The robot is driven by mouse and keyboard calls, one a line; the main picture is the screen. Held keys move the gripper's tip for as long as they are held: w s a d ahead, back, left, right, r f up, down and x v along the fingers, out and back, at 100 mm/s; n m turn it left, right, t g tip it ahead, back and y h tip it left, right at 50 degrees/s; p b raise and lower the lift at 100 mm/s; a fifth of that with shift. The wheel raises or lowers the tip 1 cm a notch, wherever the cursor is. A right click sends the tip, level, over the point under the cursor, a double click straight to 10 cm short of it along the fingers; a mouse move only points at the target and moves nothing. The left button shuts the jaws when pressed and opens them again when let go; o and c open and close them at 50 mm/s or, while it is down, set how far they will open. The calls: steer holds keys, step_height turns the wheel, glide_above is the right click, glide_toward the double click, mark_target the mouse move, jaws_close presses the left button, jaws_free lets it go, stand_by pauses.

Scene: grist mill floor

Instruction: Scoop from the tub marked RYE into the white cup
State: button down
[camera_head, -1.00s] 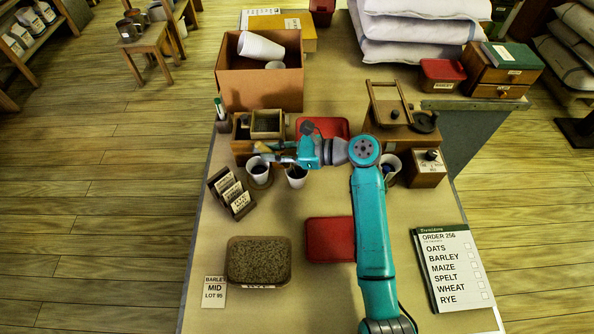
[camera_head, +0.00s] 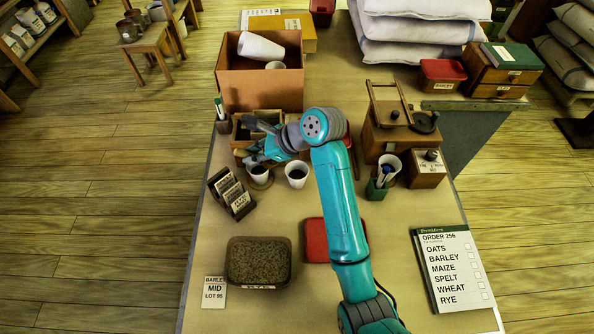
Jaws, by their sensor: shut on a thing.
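The rye tub (camera_head: 258,238) stands at the front left of the table, full of brownish grain, with a RYE label on its front. Two white cups stand behind it: the left cup (camera_head: 258,175) is on a round brown base and looks dark inside, and the right cup (camera_head: 297,175) is also dark inside. I cannot tell which is the task's cup. My gripper (camera_head: 250,153) is above and just behind the left cup, in front of the wooden box (camera_head: 240,131). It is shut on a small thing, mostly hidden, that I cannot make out. No scoop shows clearly.
A card rack (camera_head: 232,194) stands left of the cups. A red lid (camera_head: 315,240) lies right of the tub, partly under my arm. A pen holder (camera_head: 376,190), a wooden mill (camera_head: 390,135) and the order board (camera_head: 452,268) are on the right. The table between tub and cups is clear.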

mark_target(244, 154)
steer(key=shift+a+r+h, duration=0.2)
steer(key=shift+a+h, duration=0.1)
steer(key=shift+a, duration=0.25)
steer(key=shift+a+f+h+b, duration=0.2)
steer(key=shift+a+f+h, duration=0.1)
steer(key=shift+a+h, duration=0.2)
steer(key=shift+a+f+h+b, duration=0.15)
steer(key=shift+a+f+h, duration=0.1)
steer(key=shift+a+h, duration=0.25)
steer(key=shift+a+r+h, duration=0.75)
steer(key=shift+a+h, duration=0.2)
steer(key=shift+h, duration=0.15)
